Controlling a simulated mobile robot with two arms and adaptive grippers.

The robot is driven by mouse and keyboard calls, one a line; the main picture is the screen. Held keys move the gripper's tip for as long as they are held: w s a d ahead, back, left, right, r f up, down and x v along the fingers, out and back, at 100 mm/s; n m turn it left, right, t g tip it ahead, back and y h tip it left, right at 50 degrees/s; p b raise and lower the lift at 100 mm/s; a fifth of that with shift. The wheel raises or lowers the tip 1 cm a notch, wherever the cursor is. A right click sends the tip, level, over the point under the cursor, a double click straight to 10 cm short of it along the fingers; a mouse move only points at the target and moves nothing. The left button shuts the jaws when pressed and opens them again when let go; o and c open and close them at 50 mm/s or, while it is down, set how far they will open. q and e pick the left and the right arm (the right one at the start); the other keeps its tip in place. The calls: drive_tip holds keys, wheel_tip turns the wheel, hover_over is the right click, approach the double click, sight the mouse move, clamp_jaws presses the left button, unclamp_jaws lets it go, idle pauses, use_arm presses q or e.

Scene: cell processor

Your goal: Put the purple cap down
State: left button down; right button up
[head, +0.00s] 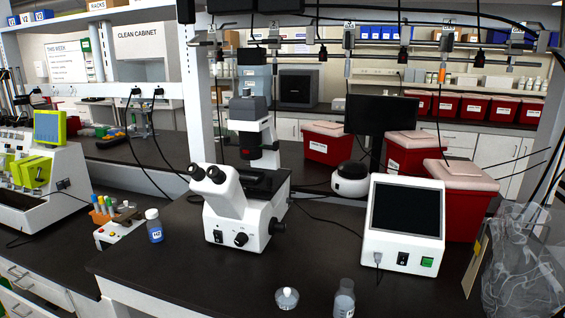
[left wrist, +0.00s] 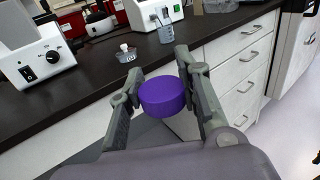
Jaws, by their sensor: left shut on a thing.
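In the left wrist view the purple cap (left wrist: 162,97) is a short round disc with a flat top. My left gripper (left wrist: 160,92) is shut on it, with one grey finger on each side. The cap is held up in the air, in front of the counter's edge, with the floor and white drawers behind it. Neither gripper nor the cap shows in the head view.
The dark counter (head: 180,290) carries a microscope (head: 240,205), a white screen unit (head: 403,222), a small lidded jar (head: 287,299) and a clear beaker (head: 344,298) near the front. A clear bag (head: 522,265) is at right. Bare counter lies left of the jar.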

use_arm(q)
drive_tip(key=shift+s+a+r+n+t+y, duration=0.25)
drive_tip(key=shift+s+a+n+t+y, duration=0.65)
drive_tip(key=shift+n+y, duration=1.15)
drive_tip(key=shift+s+a+r+n+t+y, duration=0.1)
drive_tip(key=shift+a+r+n+t+y, duration=0.3)
drive_tip(key=shift+n+t+y, duration=1.7)
drive_tip(key=shift+s+a+r+n+t+y, duration=0.1)
drive_tip(key=shift+s+a+n+t+y, duration=0.65)
drive_tip(key=shift+y, duration=2.2)
drive_tip(key=shift+w+a+r+n+g, duration=0.1)
drive_tip(key=shift+w+a+n+g, duration=0.05)
drive_tip(key=shift+w+n+g, duration=0.15)
